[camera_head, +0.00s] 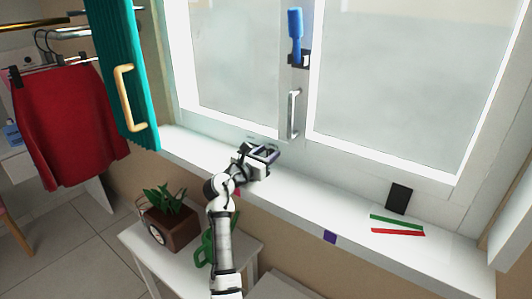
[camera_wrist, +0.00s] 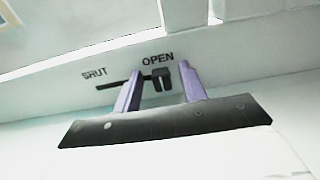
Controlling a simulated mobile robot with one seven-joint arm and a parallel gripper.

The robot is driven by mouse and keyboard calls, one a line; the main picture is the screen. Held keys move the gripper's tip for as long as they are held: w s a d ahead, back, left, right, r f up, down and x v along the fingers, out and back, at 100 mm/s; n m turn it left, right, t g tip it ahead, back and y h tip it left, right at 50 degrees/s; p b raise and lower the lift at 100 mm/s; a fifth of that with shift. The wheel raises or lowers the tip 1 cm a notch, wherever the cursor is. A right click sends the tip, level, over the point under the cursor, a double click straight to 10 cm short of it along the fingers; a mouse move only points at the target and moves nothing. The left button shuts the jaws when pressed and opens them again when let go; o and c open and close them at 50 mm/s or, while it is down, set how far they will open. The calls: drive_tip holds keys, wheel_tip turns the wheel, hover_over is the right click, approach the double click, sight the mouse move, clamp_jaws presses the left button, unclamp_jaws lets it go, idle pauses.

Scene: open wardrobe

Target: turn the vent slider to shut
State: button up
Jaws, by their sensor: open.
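The vent slider's black knob (camera_wrist: 161,79) shows in the wrist view at the right end of a dark slot (camera_wrist: 110,84), under the printed word OPEN (camera_wrist: 158,60). The word SHUT (camera_wrist: 94,74) is printed above the slot's left end. My gripper (camera_wrist: 160,69) is open, with one purple finger on each side of the knob and gaps visible on both sides. I cannot tell how deep the fingers reach along the knob. In the head view my gripper (camera_head: 267,153) is over the white sill, close to the window frame, and the slider cannot be made out.
The window handle (camera_head: 293,113) and a blue-handled object (camera_head: 296,35) are above my gripper. On the sill (camera_head: 300,195) at right are a black block (camera_head: 399,198) and green and red strips (camera_head: 398,231). A plant box (camera_head: 170,222) stands below; a teal shutter (camera_head: 115,60) is at left.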

sight(250, 140)
drive_tip(key=shift+c, duration=0.4)
clamp_jaws()
drive_tip(key=w+a, duration=0.1)
drive_tip(key=a, duration=0.1)
drive_tip(key=w+a, duration=0.4)
drive_tip(key=a, duration=0.1)
drive_tip(key=shift+w+a, duration=0.1)
drive_tip(key=shift+w, duration=0.05)
drive_tip(key=shift+w+a+r, duration=0.1)
drive_tip(key=shift+a, duration=0.1)
drive_tip(key=shift+o, duration=0.4)
unclamp_jaws()
drive_tip(key=shift+w+a, duration=0.1)
drive_tip(key=shift+a, duration=0.05)
